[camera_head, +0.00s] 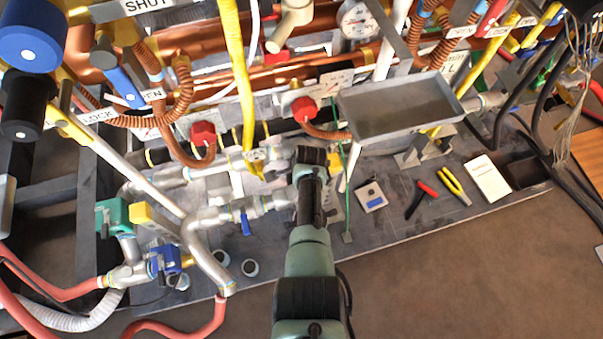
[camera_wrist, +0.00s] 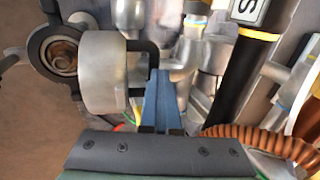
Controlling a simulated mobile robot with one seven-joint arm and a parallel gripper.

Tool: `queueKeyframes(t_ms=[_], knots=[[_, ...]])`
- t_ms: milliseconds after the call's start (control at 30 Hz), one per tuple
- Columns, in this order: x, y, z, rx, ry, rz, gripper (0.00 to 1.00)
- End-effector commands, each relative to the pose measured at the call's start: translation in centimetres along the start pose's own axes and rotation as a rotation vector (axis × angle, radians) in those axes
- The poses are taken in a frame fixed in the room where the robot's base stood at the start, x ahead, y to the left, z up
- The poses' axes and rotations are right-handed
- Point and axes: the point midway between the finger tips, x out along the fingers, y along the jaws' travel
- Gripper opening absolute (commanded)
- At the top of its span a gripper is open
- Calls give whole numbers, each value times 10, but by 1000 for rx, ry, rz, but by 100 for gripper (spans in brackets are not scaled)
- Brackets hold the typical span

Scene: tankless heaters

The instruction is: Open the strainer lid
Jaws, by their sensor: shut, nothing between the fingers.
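In the wrist view, a round silver lid (camera_wrist: 103,75) sits left of centre, seen from its side, and looks like the strainer lid. A black bracket-shaped handle (camera_wrist: 143,46) sticks out from its right face. My gripper (camera_wrist: 161,74) has blue fingers, shut and empty, with tips overlapping the handle's outer bar in the picture; I cannot tell whether they touch it.
A copper-coloured corrugated hose (camera_wrist: 270,142) and a black pipe (camera_wrist: 245,75) lie right of the fingers. In the head view, a grey tray (camera_head: 400,108) stands right of my wrist. Red pliers (camera_head: 421,198) and yellow pliers (camera_head: 454,187) lie on the bench. The floor in front is clear.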

Motion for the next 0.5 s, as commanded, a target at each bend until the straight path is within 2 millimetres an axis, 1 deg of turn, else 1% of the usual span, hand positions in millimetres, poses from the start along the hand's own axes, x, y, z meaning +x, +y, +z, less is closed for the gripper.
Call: queueKeyframes(t_ms=[33, 100, 500], knots=[[7, 1, 0, -2, 0, 13, 0], [9, -1, 0, -1, -1, 10, 0], [12, -7, 0, 0, -1, 8, 0]])
